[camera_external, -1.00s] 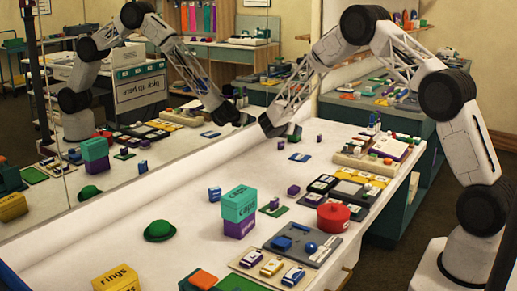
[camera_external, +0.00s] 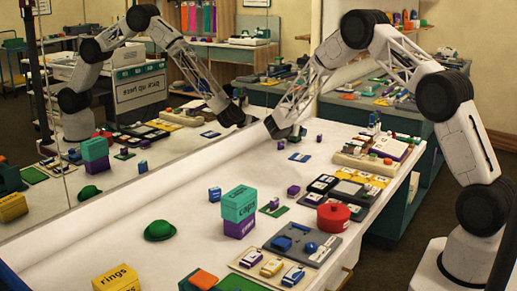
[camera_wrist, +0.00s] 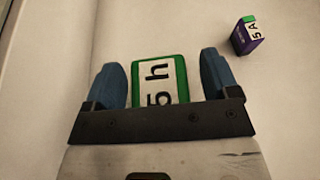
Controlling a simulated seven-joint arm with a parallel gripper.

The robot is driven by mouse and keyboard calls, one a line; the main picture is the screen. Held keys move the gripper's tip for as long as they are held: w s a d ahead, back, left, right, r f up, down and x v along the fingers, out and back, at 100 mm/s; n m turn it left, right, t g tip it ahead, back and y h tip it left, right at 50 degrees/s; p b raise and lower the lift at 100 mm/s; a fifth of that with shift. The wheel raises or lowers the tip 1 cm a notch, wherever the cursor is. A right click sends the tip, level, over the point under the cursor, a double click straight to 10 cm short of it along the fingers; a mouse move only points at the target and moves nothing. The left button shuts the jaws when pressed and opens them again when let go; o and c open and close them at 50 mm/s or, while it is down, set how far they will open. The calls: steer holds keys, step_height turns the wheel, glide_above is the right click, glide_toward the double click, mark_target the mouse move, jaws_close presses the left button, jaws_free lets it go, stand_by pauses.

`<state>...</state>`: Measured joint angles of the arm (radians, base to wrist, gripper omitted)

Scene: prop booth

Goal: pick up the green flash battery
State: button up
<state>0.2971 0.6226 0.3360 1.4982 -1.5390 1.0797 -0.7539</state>
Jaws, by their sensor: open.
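The green flash battery (camera_wrist: 160,84) shows in the wrist view as a block with a green rim and a white label with black marks. It lies between the two blue fingers of my gripper (camera_wrist: 162,76), with a gap on either side. The lower part of the battery is hidden behind the dark gripper bar. In the external view my gripper (camera_external: 286,133) is low over the far part of the white table, and I cannot make out the battery clearly there.
A purple block with a green corner (camera_wrist: 247,36) stands to the upper right in the wrist view. A blue block (camera_external: 299,157) lies nearby on the white table. Teal and purple boxes (camera_external: 239,204) and a green hat (camera_external: 160,230) are nearer. A mirror lines the left side.

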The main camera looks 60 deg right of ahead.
steer(key=c, duration=1.2)
steer(key=shift+r, duration=0.1)
steer(key=shift+r, duration=0.7)
step_height(320, 180, up, 2)
steer(key=shift+r, duration=0.1)
steer(key=s+a, duration=0.3)
steer(key=s, duration=0.4)
steer(key=s+a+r, duration=0.1)
steer(key=s+a, duration=0.3)
steer(key=s, duration=0.3)
steer(key=shift+s+r, duration=0.15)
steer(key=shift+s, duration=0.05)
